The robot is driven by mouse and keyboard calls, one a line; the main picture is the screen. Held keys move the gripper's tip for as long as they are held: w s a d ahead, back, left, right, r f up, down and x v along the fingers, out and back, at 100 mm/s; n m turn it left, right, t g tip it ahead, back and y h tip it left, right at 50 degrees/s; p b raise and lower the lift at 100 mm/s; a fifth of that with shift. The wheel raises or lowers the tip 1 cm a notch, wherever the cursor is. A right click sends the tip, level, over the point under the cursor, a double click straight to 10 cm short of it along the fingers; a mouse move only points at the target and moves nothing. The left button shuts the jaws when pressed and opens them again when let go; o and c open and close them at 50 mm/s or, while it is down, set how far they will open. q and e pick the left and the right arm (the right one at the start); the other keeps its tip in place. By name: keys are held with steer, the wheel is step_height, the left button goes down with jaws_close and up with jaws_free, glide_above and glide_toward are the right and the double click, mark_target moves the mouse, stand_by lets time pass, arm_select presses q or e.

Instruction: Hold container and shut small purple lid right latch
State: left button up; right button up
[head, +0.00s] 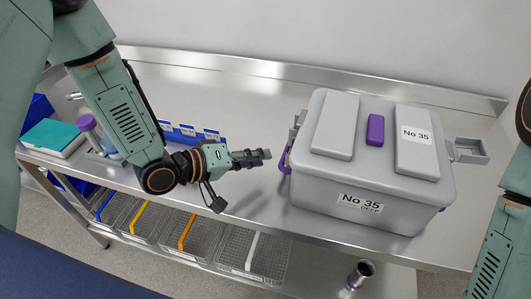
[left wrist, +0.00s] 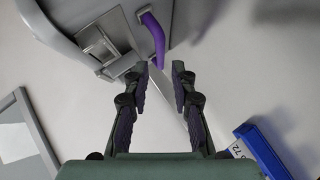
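A grey container (head: 350,205) labelled No 35 stands on the metal bench, with a grey lid on top. A small purple block (head: 375,130) sits mid-lid between two raised grey panels. On the right side a grey latch-like frame (head: 470,150) juts outward. A similar grey piece (head: 297,122) is on the left side, above a purple handle (head: 284,160); the handle also shows in the left wrist view (left wrist: 154,38). My left gripper (head: 268,158) is left of the container, pointing at it, apart from the handle. Its fingers (left wrist: 162,68) are open and empty. My right gripper is out of view.
Blue bins (head: 190,132) and a teal-topped box (head: 53,136) stand on the bench at left. Wire baskets (head: 250,252) hang below the front edge. A metal cup (head: 360,273) stands low in front. The bench behind the container is clear up to its raised back edge (head: 310,78).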

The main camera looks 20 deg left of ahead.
arm_select(q)
steer(key=shift+x, duration=0.85)
steer(key=shift+b+x, duration=0.3)
steer(key=shift+x, duration=2.55)
jaws_close()
